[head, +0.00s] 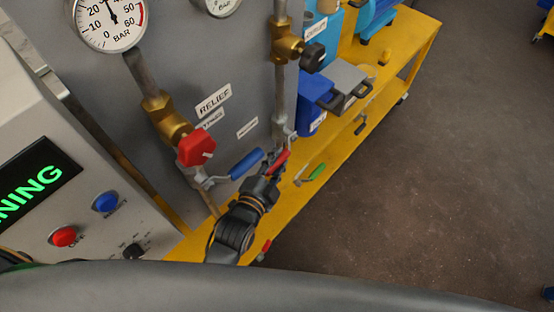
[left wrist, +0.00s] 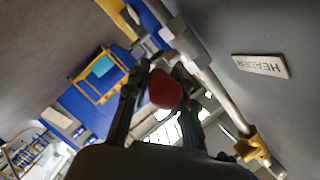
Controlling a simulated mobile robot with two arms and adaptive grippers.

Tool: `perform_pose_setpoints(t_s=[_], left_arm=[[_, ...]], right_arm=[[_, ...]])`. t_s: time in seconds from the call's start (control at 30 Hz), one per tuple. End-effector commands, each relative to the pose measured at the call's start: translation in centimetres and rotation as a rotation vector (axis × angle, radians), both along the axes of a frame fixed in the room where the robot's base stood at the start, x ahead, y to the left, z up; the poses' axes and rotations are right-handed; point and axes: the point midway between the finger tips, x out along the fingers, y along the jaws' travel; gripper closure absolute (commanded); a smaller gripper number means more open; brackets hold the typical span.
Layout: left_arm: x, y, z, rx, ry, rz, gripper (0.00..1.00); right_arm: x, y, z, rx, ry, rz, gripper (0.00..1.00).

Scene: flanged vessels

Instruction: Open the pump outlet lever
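A lever with a red handle (head: 279,161) is on the pipe in front of the grey panel. My left gripper (head: 272,167) is at this handle, and in the left wrist view the handle's round red end (left wrist: 165,90) sits between the fingers (left wrist: 160,72). The fingers converge to about the handle's width and look shut on it; they partly hide it. A lever with a blue handle (head: 247,163) is just left of the gripper, and a green handle (head: 318,171) is lower right. I cannot read a pump outlet label. My right gripper is out of view.
A red-knobbed brass relief valve (head: 196,147) and a black-knobbed valve (head: 312,57) are close by. A header label (left wrist: 261,66) is on the panel. A control box (head: 75,170) stands left. The yellow frame (head: 290,208) runs below; open floor (head: 440,200) lies right.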

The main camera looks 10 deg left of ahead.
Motion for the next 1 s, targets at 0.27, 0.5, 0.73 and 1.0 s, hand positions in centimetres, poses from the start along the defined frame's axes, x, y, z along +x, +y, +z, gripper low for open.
perform_pose_setpoints(t_s=[0.27, 0.5, 0.73, 1.0], left_arm=[[0.0, 0.0, 0.0, 0.0, 0.0, 0.0, 1.0], [0.1, 0.0, -1.6, -0.051, -0.071, 0.001, 1.0], [0.3, -0.2, -2.9, -0.14, -0.194, 0.0, 1.0], [0.6, -0.4, -4.1, -0.235, -0.324, 0.001, 1.0]], right_arm=[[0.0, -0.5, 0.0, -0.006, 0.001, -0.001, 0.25], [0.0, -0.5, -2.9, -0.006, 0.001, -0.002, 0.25], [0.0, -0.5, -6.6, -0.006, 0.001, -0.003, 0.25], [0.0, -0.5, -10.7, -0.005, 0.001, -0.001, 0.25]])
